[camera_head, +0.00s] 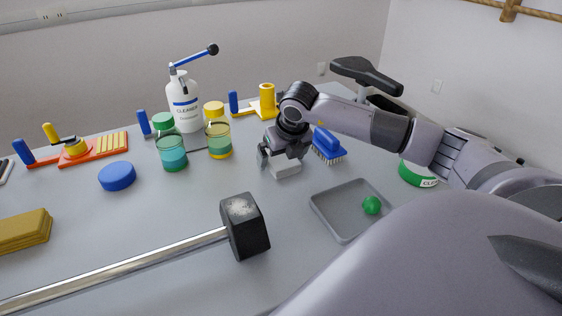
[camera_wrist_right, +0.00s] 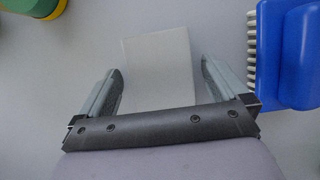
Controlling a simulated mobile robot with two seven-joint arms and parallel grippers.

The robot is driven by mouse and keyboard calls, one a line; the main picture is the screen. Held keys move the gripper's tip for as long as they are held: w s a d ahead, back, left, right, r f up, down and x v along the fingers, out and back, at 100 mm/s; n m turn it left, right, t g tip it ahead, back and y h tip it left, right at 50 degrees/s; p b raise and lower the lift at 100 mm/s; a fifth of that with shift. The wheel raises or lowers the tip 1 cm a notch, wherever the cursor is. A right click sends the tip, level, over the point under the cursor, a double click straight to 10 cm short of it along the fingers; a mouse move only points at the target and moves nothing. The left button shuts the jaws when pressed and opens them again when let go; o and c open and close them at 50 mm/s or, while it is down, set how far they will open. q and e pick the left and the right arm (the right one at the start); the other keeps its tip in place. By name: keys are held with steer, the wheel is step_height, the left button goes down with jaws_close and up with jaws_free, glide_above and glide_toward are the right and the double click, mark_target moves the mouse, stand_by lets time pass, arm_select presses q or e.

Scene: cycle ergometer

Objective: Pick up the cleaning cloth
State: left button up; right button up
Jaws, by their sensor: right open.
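The cleaning cloth looks to be the pale, flat folded block (camera_head: 286,168) on the grey table, just under my right gripper (camera_head: 274,160). In the right wrist view, the white cloth (camera_wrist_right: 160,62) lies ahead of and between the two fingers of my right gripper (camera_wrist_right: 160,85). The fingers are apart, with nothing gripped. The near end of the cloth reaches between the fingers; whether they touch it cannot be told. My left gripper is in no view.
A blue brush (camera_head: 326,146) lies close right of the cloth; it also shows in the right wrist view (camera_wrist_right: 288,55). A grey tray (camera_head: 336,224) holds a green ball (camera_head: 372,205). Jars (camera_head: 219,140) and a cleaner bottle (camera_head: 184,103) stand behind.

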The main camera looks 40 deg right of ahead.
mark_target(283, 159)
steer(key=c, duration=1)
steer(key=shift+c, duration=0.2)
steer(key=shift+r, duration=0.25)
step_height(283, 159, up, 20)
steer(key=p, duration=0.1)
steer(key=shift+f, duration=0.2)
steer(key=shift+o, duration=0.4)
steer(key=shift+f+p, duration=0.1)
steer(key=shift+p, duration=0.2)
